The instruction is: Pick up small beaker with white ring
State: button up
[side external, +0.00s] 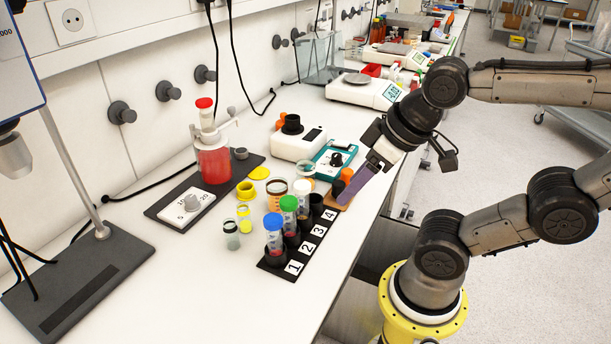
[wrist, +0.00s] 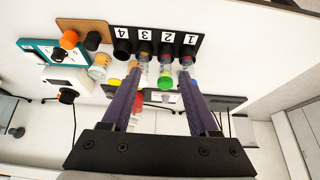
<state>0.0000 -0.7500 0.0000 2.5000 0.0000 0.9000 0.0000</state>
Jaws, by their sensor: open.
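A small clear beaker with a pale ring (side external: 231,234) and grey-green contents stands on the bench left of the blue-capped tube in the side view. A beaker with orange-brown contents (side external: 277,190) stands behind the tube rack; which beaker carries the white ring is hard to confirm at this size. My gripper (side external: 350,192) is open and empty, right of the numbered rack and apart from the beakers. In the wrist view its two purple fingers (wrist: 161,75) are spread, with rack tubes beyond them. The small pale-ringed beaker cannot be made out there.
The numbered black rack (side external: 298,254) holds tubes with blue (side external: 273,221), green (side external: 289,203) and white (side external: 302,187) caps. A red bottle (side external: 213,165) stands behind.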

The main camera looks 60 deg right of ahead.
jog(key=o, duration=0.5)
jog(key=w+d+r+n+g, duration=0.1)
jog(key=w+r+n, duration=0.4)
jog(key=n, duration=0.6)
jog(key=n+g, duration=0.5)
send_over(305, 176)
jog(key=w+d, duration=0.1)
jog(key=d, duration=0.1)
jog(key=f, duration=0.7)
jog(key=shift+w+a, duration=0.15)
jog(key=shift+a, duration=0.1)
notch_tip(305, 176, down, 8)
jog(key=shift+r, duration=0.15)
jog(key=shift+d+f, duration=0.2)
jog(key=shift+f, duration=2.7)
